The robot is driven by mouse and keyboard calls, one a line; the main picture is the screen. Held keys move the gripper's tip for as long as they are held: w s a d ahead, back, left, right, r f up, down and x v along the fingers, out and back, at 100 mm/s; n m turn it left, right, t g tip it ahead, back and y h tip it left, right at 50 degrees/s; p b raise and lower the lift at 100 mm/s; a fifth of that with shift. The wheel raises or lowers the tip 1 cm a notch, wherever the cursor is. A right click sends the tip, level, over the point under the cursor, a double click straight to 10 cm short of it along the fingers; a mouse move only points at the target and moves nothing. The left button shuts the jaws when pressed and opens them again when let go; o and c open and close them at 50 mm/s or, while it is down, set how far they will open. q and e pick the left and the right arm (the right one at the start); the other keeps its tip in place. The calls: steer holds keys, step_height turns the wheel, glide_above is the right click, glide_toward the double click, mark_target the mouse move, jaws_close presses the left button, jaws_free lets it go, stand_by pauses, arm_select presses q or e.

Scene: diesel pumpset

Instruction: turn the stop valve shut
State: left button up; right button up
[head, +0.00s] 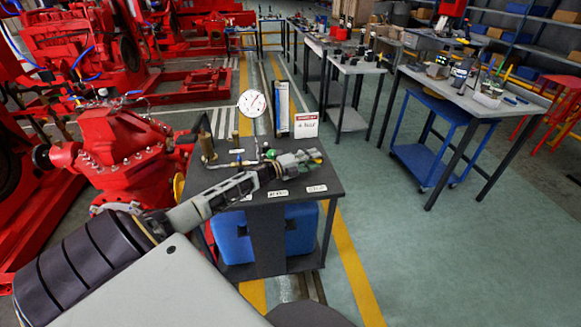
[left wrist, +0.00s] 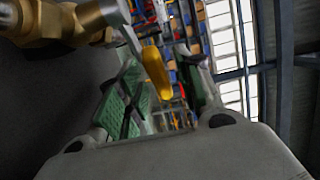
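The left gripper (head: 302,161) is over the dark bench (head: 235,188), near its right part, above small white labels. In the left wrist view the green-padded fingers of this gripper (left wrist: 160,90) stand apart. A yellow lever (left wrist: 157,72), which looks like the stop valve's handle, shows in the gap between them. Whether a finger touches it I cannot tell. A brass fitting (left wrist: 75,20) with a silver part is at the upper left of that view. In the head view the fingers mostly hide the valve. My right gripper is not in view.
A round white gauge (head: 251,103), a tall dark panel (head: 281,108) and a red-and-white sign (head: 306,125) stand at the bench's back. A red pump (head: 120,150) is close on the left. Blue containers (head: 290,232) sit beneath.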

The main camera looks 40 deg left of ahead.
arm_select(q)
steer(key=shift+v, duration=5.5)
